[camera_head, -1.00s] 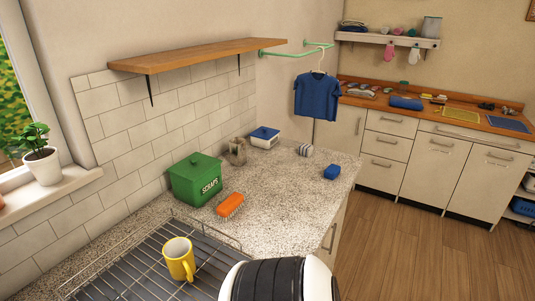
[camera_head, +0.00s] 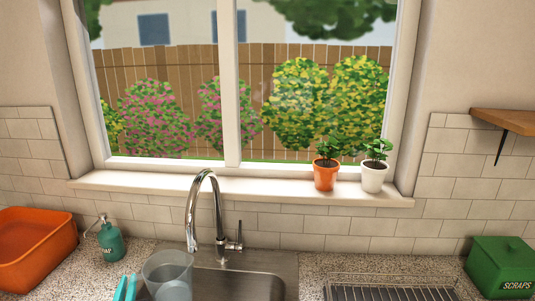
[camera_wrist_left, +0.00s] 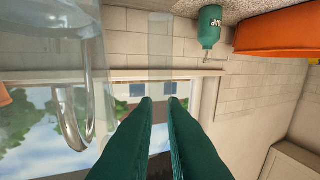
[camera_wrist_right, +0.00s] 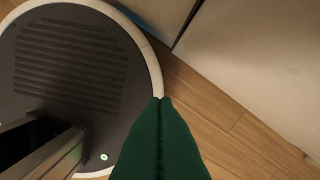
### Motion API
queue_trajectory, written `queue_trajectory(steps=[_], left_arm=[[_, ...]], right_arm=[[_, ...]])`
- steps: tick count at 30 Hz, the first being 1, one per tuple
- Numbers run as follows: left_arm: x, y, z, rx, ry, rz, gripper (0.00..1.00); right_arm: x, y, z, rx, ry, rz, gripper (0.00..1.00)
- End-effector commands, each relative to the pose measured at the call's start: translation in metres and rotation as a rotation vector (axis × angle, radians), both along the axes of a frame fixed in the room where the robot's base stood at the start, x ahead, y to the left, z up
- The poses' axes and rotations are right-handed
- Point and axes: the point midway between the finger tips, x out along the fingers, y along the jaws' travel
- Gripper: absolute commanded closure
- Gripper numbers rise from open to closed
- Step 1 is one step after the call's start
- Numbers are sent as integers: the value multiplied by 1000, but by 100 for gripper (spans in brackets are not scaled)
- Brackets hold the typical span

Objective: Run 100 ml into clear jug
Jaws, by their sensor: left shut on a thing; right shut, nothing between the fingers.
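The clear jug (camera_head: 168,270) is upright over the left part of the steel sink (camera_head: 240,280), at the bottom of the head view. The chrome tap (camera_head: 205,185) arches above the sink. Its spout end appears close to the jug's right rim. The tap's lever (camera_head: 239,238) is on its right. I see no running water and cannot tell whether the jug holds any. My left gripper (camera_wrist_left: 159,99) is shut on the jug's clear handle (camera_wrist_left: 160,55), left of the jug in the head view. My right gripper (camera_wrist_right: 160,99) is shut and empty above the floor.
A green soap bottle (camera_head: 110,243) and an orange tub (camera_head: 35,245) stand on the left counter. A drying rack (camera_head: 390,280) and green scraps bin (camera_head: 500,268) are at right. Two potted plants (camera_head: 326,175) sit on the window sill.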

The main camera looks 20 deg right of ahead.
Motion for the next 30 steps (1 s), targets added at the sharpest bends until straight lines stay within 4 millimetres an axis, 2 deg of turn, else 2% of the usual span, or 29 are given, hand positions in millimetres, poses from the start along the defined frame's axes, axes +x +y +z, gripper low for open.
queue_trajectory(steps=[5,10,18,24,30], left_arm=[[-32,16,-26,-5,8,32,100],[-80,34,-51,-4,9,62,100],[-152,50,-68,-1,3,64,100],[-180,53,-68,0,0,51,100],[-186,54,-67,0,-2,47,100]], right_arm=[[0,0,0,0,0,0,100],[0,0,0,0,0,-1,100],[0,1,0,1,0,-1,100],[0,1,0,1,-1,-1,100],[0,0,0,1,-1,-1,100]])
